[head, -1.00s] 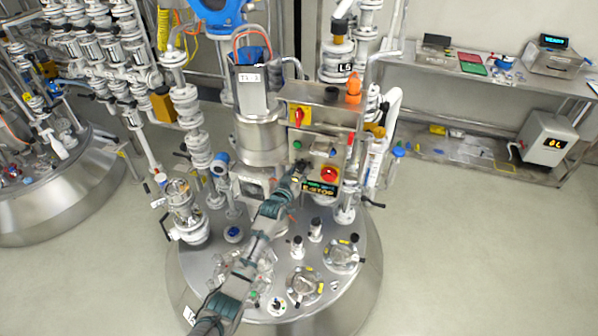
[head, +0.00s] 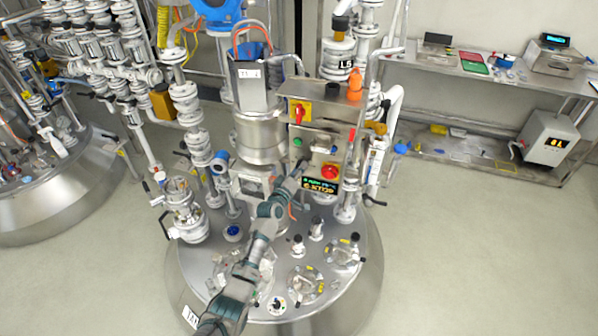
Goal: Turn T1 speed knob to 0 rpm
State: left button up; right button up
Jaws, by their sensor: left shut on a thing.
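The T1 control panel (head: 326,152) stands upright at the back of the steel vessel lid, in the middle of the view. It has a red-and-yellow switch (head: 300,113), a green button (head: 297,142), a red mushroom button (head: 331,171) and a small lit display (head: 321,186). My left gripper (head: 298,168) is at the panel's lower left, left of the red button. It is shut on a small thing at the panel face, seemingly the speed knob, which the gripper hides. The knob's pointer and scale cannot be seen. My right gripper is not in view.
The vessel lid (head: 215,275) carries valves, ports and sight glasses around my arm. The motor column (head: 260,135) stands close left of the panel, and pipes rise on its right. A steel bench (head: 450,72) stands at the right. The floor at right is clear.

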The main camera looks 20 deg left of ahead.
pick_arm(q)
jog(key=shift+s+d+f+n, duration=0.1)
jog(key=shift+f+n, duration=0.2)
jog(key=shift+f, duration=0.25)
jog(key=o, duration=1.1)
jog(key=shift+c, duration=0.2)
jog(key=shift+o, duration=0.5)
jog(key=shift+r, duration=0.2)
jog(key=s+a, duration=0.2)
jog(key=s, duration=0.9)
jog(key=shift+s, duration=0.25)
